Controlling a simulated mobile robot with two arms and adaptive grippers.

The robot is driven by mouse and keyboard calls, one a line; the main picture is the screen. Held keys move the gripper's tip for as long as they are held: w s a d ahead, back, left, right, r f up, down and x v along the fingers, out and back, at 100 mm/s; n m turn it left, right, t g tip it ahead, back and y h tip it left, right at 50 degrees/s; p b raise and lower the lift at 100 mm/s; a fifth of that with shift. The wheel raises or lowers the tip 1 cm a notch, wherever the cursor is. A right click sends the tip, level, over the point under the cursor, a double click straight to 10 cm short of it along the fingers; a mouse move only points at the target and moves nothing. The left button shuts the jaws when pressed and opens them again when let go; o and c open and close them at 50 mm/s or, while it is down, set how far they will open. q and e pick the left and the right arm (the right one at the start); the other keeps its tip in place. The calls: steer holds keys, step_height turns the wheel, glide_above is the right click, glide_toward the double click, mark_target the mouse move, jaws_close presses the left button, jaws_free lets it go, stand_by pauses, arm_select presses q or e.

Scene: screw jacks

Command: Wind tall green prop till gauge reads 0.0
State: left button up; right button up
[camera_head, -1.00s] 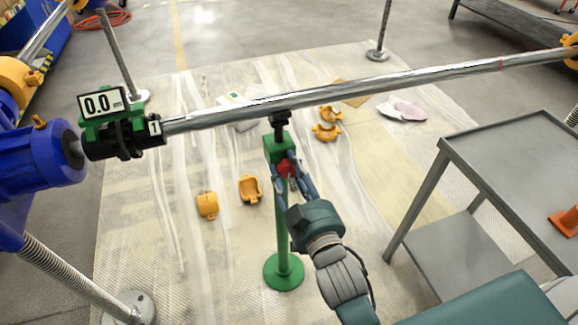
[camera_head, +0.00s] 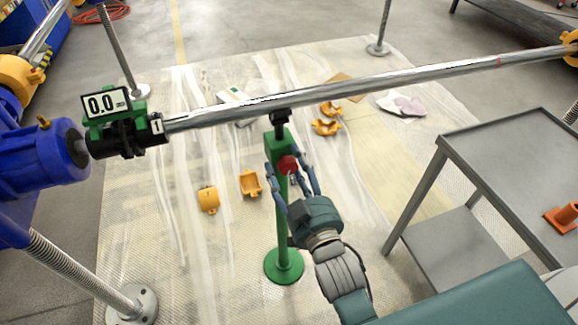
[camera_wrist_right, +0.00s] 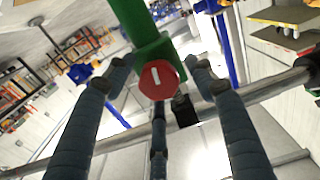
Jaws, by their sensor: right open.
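The green prop (camera_head: 283,225) stands upright on its round base, its black head (camera_head: 280,116) at the underside of the long metal bar (camera_head: 350,88). A red knob (camera_head: 288,165) sits on the prop's upper part; in the right wrist view the red knob (camera_wrist_right: 159,79) is hexagonal with a white mark. My right gripper (camera_head: 292,172) is open, its fingers around the knob with gaps at the sides. It also shows open in the right wrist view (camera_wrist_right: 163,85). The gauge (camera_head: 106,102) at the bar's left end reads 0.0. My left gripper is not in view.
A blue cylindrical machine part (camera_head: 40,152) stands at the left. A grey cart (camera_head: 505,155) with an orange item (camera_head: 563,217) stands at the right.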

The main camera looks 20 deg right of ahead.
steer(key=shift+s, duration=0.1)
steer(key=s, duration=1.1)
steer(key=shift+s+d, duration=0.2)
steer(key=shift+s, duration=0.2)
stand_by(1.3)
